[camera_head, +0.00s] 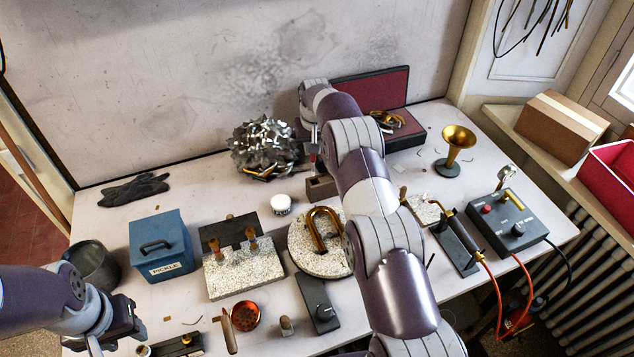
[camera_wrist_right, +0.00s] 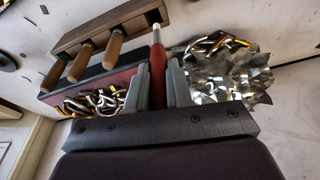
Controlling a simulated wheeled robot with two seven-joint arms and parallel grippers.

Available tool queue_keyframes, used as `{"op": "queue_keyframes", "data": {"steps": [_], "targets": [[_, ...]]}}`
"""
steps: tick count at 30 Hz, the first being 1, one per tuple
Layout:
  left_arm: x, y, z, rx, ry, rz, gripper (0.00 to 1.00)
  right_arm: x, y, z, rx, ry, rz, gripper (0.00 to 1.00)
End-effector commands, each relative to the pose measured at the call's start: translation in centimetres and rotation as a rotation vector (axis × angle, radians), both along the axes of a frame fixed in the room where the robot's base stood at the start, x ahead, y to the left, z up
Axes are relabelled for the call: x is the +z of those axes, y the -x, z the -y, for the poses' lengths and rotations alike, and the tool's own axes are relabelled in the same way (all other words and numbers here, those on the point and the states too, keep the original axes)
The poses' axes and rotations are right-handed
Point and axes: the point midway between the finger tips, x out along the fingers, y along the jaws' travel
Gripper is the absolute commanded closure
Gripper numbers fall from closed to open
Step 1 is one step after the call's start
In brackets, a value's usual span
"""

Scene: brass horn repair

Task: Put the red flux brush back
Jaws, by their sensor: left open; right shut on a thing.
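The red flux brush (camera_wrist_right: 157,68) is upright in the right wrist view, between the two grey fingers of my right gripper (camera_wrist_right: 158,88). My right gripper is shut on it. The brush's pale far end lies at the end of the brown wooden rack (camera_wrist_right: 105,28); I cannot tell whether it is in a slot. In the head view my right arm crosses the bench and hides most of the rack, with one brown end (camera_head: 320,188) showing. My left gripper (camera_head: 112,338) is open and empty at the lower left, partly cut off by the frame.
Several wooden-handled tools (camera_wrist_right: 110,50) stand in the rack beside the brush. A heap of crumpled metal (camera_head: 262,148) sits left of my right gripper. A red-lined case (camera_head: 372,92) is behind. A blue pickle box (camera_head: 160,246) and soldering boards (camera_head: 240,275) fill the front left.

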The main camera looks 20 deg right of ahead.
Motion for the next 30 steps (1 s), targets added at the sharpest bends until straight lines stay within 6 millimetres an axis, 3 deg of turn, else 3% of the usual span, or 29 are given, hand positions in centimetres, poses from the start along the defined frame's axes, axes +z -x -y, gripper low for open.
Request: {"op": "queue_keyframes", "data": {"steps": [4, 9, 11, 17, 29, 30], "targets": [[-1.9, 0.0, 0.0, 0.0, 0.0, 0.0, 0.57, -1.8, -0.1, 0.7, -0.004, -0.001, 0.0, 1.0], [-6.4, 0.1, 0.0, 0.0, 0.0, -0.001, 0.57, -6.3, 0.0, 0.6, -0.004, -0.001, 0.0, 1.0], [-5.6, 0.1, 0.0, 0.0, 0.0, -0.002, 0.57, -6.3, 0.0, 0.6, -0.004, -0.001, -0.002, 1.0], [-4.5, 0.0, 0.0, 0.0, 0.0, 0.0, 0.57, -9.2, 0.1, 0.6, -0.004, -0.002, -0.004, 1.0], [-5.3, 0.1, 0.0, 0.0, 0.0, 0.0, 0.57, -10.5, 0.0, 0.6, -0.004, -0.001, 0.001, 1.0], [-5.1, 0.1, 0.0, 0.0, 0.0, 0.0, 0.57, -10.3, 0.0, 0.6, -0.004, -0.001, 0.001, 0.7]]}}
